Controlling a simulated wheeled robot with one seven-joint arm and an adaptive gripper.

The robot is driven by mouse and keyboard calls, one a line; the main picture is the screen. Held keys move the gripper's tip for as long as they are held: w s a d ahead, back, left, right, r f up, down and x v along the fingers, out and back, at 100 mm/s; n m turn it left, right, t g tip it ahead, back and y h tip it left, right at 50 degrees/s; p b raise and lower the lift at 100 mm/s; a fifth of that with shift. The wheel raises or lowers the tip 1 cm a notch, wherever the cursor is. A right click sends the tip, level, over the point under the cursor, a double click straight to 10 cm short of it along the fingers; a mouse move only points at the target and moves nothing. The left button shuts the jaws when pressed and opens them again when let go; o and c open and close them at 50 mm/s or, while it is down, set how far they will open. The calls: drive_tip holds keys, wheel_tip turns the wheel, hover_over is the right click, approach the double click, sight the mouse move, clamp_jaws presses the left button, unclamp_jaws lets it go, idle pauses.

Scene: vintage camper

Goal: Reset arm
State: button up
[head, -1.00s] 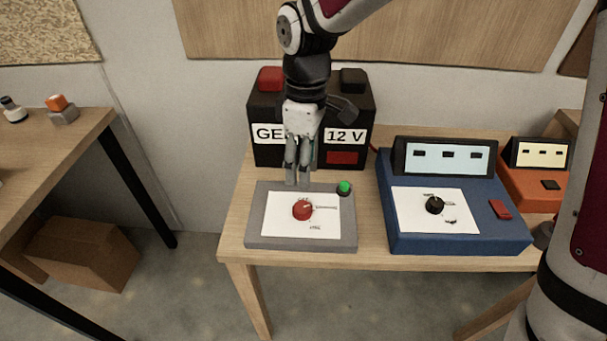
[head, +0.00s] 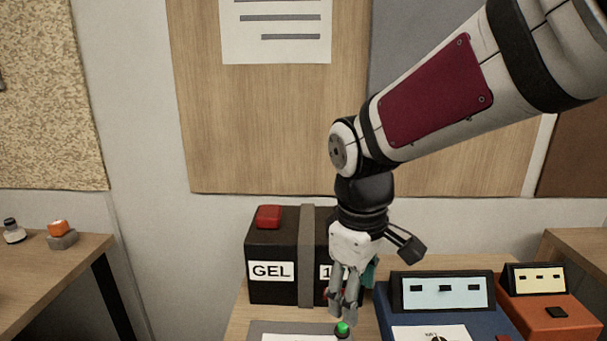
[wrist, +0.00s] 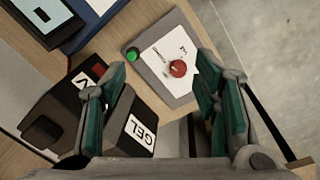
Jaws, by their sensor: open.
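My gripper (head: 346,305) hangs pointing down in front of the black battery and above the back of the grey switch panel. In the wrist view my gripper (wrist: 165,110) shows two fingers with green pads, spread apart with nothing between them. The red knob (wrist: 178,68) on the grey panel (wrist: 187,88) lies beyond the fingertips, apart from them. In the head view the knob is below the frame. A green button (head: 342,329) sits at the panel's back right corner, close under the fingers in the picture.
The black battery (head: 265,240) marked GEL, with a red terminal cap (head: 268,217), stands behind my gripper. A blue meter box (head: 384,318) and an orange box (head: 560,323) stand to the right. A side table (head: 50,275) is at left. Open air lies above the battery.

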drive_tip(key=s+d+r+m+t+p, duration=0.1)
drive_tip(key=s+d+r+m, duration=0.3)
drive_tip(key=s, duration=0.5)
drive_tip(key=s+d+r+m+t+p, duration=0.2)
drive_tip(key=s+d+r+m, duration=0.1)
drive_tip(key=s+d+m, duration=0.3)
drive_tip(key=s+d, duration=0.1)
drive_tip(key=s, duration=0.1)
drive_tip(key=shift+s+r+y, duration=0.3)
drive_tip(key=shift+s+r, duration=0.05)
drive_tip(key=shift+r, duration=0.05)
drive_tip(key=shift+d, duration=0.1)
